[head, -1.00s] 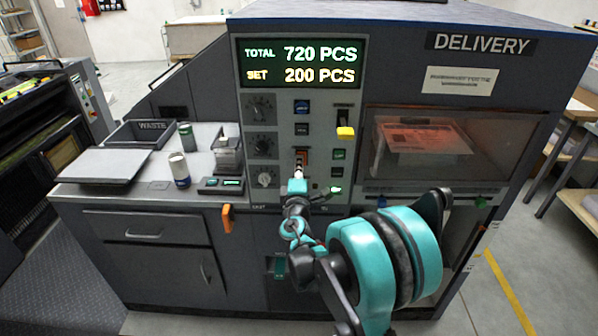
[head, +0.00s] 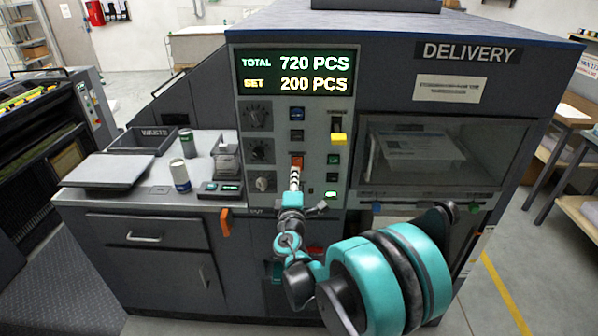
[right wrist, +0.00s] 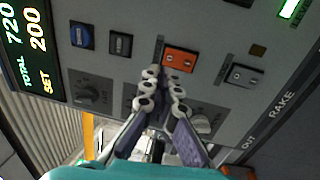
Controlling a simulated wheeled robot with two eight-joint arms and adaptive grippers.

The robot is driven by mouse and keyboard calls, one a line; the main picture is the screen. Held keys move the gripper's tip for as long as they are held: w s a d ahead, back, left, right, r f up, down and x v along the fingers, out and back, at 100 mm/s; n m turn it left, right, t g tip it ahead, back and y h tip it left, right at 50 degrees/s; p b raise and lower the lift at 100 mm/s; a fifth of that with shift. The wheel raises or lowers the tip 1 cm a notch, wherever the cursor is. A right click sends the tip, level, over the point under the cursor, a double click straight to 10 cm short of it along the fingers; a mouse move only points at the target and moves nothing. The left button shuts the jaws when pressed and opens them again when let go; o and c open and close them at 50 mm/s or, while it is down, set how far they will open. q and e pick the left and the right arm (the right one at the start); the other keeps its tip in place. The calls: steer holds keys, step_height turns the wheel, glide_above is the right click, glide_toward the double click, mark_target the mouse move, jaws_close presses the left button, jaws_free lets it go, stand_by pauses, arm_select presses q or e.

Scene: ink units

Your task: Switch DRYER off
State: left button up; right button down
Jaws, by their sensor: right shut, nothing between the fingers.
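An orange rocker switch (head: 297,160) sits on the grey control panel (head: 342,190), in the column left of the yellow-tipped lever. It also shows in the right wrist view (right wrist: 181,60); I cannot read a DRYER label at it. My right gripper (head: 294,175) is shut and empty, its fingertips just below the orange switch. In the right wrist view the closed fingertips (right wrist: 164,76) are close to the switch's edge; I cannot tell whether they touch it. The delivery window (head: 410,150) is dark grey, with a paper stack behind it. My left gripper is not in view.
A yellow-tipped lever (head: 338,139) sticks out right of the switch. Cans (head: 180,177) and a waste tray (head: 147,141) stand on the left counter. The display (head: 295,72) reads 720 and 200 PCS.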

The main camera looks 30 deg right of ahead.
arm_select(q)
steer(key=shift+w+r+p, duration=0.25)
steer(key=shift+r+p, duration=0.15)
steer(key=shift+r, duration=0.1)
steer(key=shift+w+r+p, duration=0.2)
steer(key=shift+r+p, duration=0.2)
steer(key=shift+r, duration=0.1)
arm_select(e)
steer(key=r+v, duration=0.1)
steer(key=v, duration=0.6)
steer(key=shift+s+a+r, duration=0.3)
steer(key=shift+a, duration=0.1)
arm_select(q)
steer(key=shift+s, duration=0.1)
arm_select(e)
steer(key=shift+s, duration=0.1)
